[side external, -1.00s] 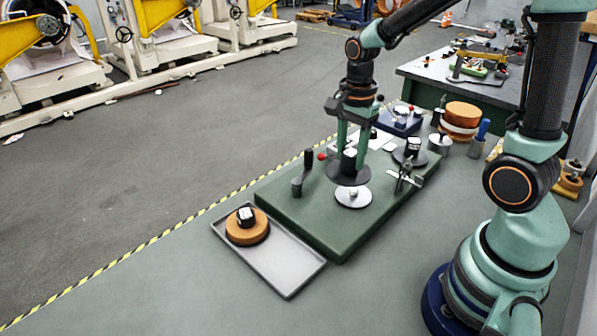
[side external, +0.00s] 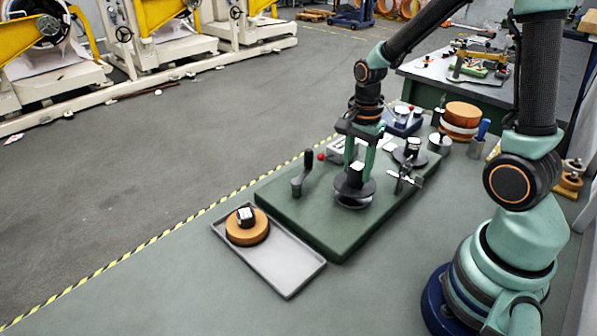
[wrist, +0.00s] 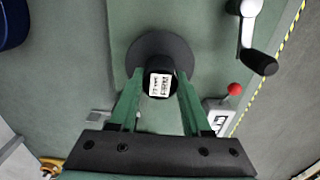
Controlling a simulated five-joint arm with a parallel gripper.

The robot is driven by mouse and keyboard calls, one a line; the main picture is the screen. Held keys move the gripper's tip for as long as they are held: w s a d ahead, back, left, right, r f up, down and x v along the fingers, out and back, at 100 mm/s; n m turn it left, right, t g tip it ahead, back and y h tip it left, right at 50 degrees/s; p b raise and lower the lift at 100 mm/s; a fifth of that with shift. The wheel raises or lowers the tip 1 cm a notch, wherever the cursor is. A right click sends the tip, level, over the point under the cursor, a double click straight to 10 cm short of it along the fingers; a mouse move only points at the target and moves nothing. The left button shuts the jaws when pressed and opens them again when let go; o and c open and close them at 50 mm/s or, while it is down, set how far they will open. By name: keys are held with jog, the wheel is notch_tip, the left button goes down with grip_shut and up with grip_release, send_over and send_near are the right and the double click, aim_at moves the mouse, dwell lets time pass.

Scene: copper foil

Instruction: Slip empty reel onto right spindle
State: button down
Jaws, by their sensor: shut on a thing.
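A dark empty reel (side external: 367,188) hangs upright in my gripper (side external: 358,166), which is shut on its hub. In the wrist view my gripper (wrist: 160,78) has a finger on each side of the hub, and the round dark flange (wrist: 152,42) shows beyond it. A white printed label faces the wrist camera from the top. The reel is low over the silver disc at the spindle spot on the green base plate (side external: 300,212). It hides this disc and the spindle, so I cannot tell whether it rests fully down.
A crank handle (side external: 303,178) stands left of the reel, with a red knob (side external: 321,156) behind. A second dark disc with a hub (side external: 409,153) and a metal clamp (side external: 402,178) are at the right. A grey tray (side external: 285,270) in front holds a copper-coloured reel (side external: 247,232).

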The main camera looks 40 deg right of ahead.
aim_at(358, 166)
jog(key=shift+f, duration=1.4)
dwell(0.8)
grip_release()
dwell(0.4)
jog(key=shift+r, duration=1.1)
dwell(0.7)
jog(key=shift+r, duration=3.45)
jog(key=s+a+r+n+t, duration=0.4)
jog(key=a+r+n, duration=0.3)
jog(key=n, duration=1.1)
notch_tip(358, 166, up, 2)
jog(key=shift+a+r+t, duration=0.15)
jog(key=shift+a+t, duration=0.1)
jog(key=shift+t, duration=0.55)
